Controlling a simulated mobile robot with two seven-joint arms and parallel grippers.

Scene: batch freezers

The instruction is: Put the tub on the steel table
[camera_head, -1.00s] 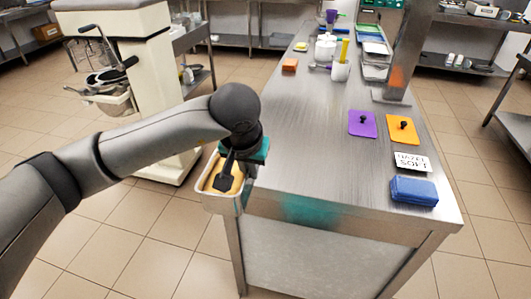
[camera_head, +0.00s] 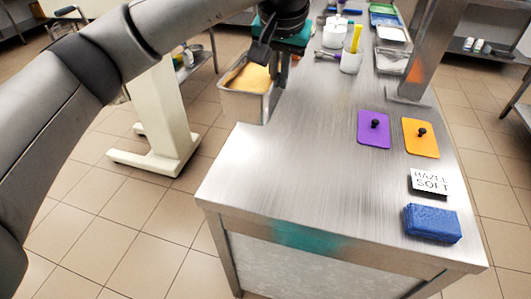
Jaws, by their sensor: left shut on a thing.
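The tub (camera_head: 243,105) is a steel pan with tan-yellow contents, at the upper middle of the head view. My left gripper (camera_head: 276,68) is shut on the tub at its right side, and its dark fingers partly hide it. The tub looks level and overlaps the left edge of the steel table (camera_head: 290,150) in the picture. I cannot tell whether its base touches the table top. My right gripper is not in view.
On the table are a purple lid (camera_head: 373,130), an orange lid (camera_head: 421,138), a label card (camera_head: 430,181) and a blue cloth (camera_head: 432,223). A cup with a yellow handle (camera_head: 351,60) stands farther back. The front left of the table top is clear. A steel post (camera_head: 425,50) rises at the right.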

